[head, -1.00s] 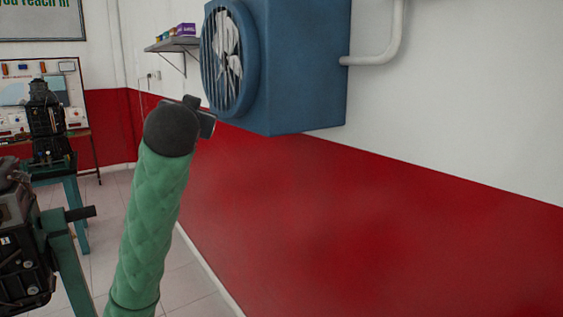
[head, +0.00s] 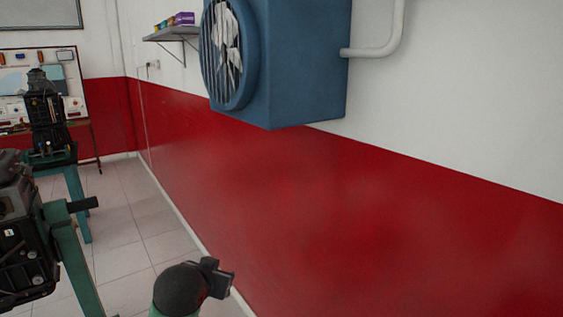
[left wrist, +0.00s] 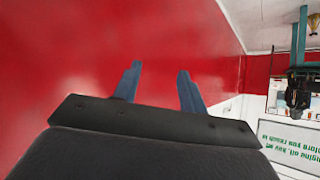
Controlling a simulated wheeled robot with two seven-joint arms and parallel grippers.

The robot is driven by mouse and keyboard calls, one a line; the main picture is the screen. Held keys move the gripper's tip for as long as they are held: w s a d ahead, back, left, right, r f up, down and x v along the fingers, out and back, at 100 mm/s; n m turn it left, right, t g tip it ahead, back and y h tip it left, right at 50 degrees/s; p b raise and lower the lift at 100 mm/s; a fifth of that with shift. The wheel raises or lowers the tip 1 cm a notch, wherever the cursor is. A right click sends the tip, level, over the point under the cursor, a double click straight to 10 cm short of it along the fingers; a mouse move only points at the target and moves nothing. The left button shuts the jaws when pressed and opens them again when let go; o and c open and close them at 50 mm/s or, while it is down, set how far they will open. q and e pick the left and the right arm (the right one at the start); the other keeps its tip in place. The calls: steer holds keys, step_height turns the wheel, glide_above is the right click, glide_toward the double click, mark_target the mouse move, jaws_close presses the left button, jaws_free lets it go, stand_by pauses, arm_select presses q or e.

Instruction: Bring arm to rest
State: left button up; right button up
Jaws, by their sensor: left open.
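My left arm (head: 180,290) shows only at the bottom edge of the head view, as a dark round wrist with a bit of green sleeve. My left gripper (head: 218,278) is on its right side, low in front of the foot of the red wall. In the left wrist view the left gripper (left wrist: 158,72) has its two blue-grey fingers spread apart, with nothing between them. The red wall lies beyond the fingers. My right gripper is in neither view.
An engine trainer (head: 25,245) on a green stand is at the near left; another engine trainer (head: 46,115) stands behind it. A blue fan heater (head: 300,65) hangs on the wall above. A shelf (head: 172,35) is at the back. Tiled floor (head: 120,215) between is clear.

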arm_select(q)
steer(key=s+f+g+p, duration=0.1)
steer(key=s+f+g, duration=0.1)
steer(key=s+f, duration=0.75)
steer(key=s+f+g, duration=0.3)
steer(key=s+f, duration=0.4)
steer(key=f, duration=0.5)
steer(key=s+f+g, duration=0.2)
steer(key=s+f, duration=0.3)
steer(key=s, duration=0.3)
steer(key=s+d+f+n+g, duration=0.1)
steer(key=s+f, duration=0.4)
steer(key=s, duration=0.4)
steer(key=shift+s+f+g+p, duration=0.15)
steer(key=shift+s+g+p, duration=0.15)
steer(key=shift+g, duration=0.1)
steer(key=shift+w+d, duration=0.1)
steer(key=shift+c, duration=0.4)
steer(key=shift+c, duration=0.2)
